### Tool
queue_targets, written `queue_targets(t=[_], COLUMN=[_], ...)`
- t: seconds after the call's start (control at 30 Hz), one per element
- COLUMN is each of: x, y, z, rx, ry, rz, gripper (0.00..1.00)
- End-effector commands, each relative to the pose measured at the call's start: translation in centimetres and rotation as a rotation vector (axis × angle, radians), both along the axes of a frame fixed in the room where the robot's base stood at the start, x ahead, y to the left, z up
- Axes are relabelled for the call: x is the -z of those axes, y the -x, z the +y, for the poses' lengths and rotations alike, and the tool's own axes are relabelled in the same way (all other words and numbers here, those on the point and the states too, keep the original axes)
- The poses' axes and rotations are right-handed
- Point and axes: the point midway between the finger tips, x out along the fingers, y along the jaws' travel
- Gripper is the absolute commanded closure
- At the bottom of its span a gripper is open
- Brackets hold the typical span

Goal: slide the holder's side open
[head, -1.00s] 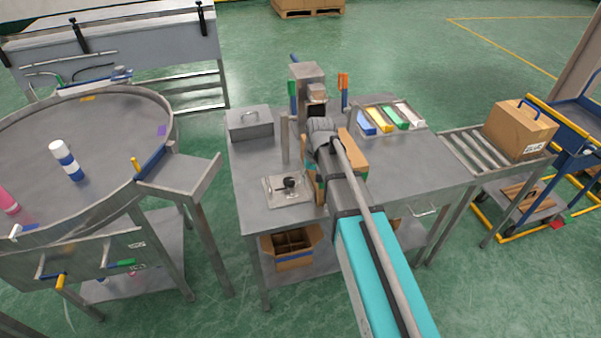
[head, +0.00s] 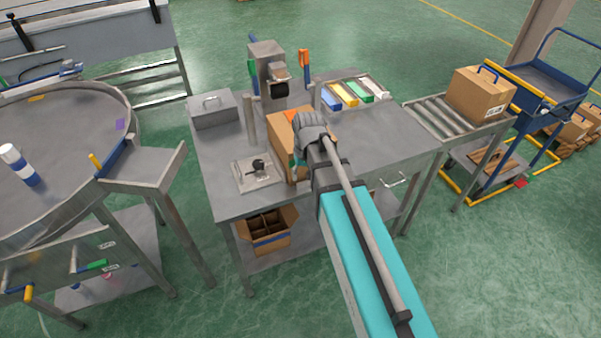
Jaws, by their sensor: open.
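A brown box-like piece (head: 281,142), which may be the holder, stands on the grey workbench (head: 385,150) beside the crimping machine (head: 268,78). Its left part shows, and my wrist covers its right part. I cannot make out a sliding side on it. My gripper (head: 297,163) is at the end of my arm, low over the bench at the front right of this piece. It is mostly hidden by my wrist, and I cannot tell whether it touches the piece. It is open, and nothing shows in it.
A metal plate with a black knob (head: 257,168) lies left of the brown piece. A grey lidded box (head: 213,108) stands at the back left, and a tray of coloured blocks (head: 352,94) at the back right. A roller conveyor (head: 436,117) joins the bench's right side.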

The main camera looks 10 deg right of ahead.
Motion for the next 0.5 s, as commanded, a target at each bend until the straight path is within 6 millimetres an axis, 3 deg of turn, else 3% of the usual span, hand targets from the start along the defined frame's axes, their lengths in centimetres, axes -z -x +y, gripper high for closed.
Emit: queue_targets(t=[0.27,0.5], x=[0.0,0.0], y=[0.4,5.2], z=[-0.3,-4.2], rx=[0.004,0.049], ry=[0.002,0.035], rz=[0.0,-0.003], gripper=[0.48,0.48])
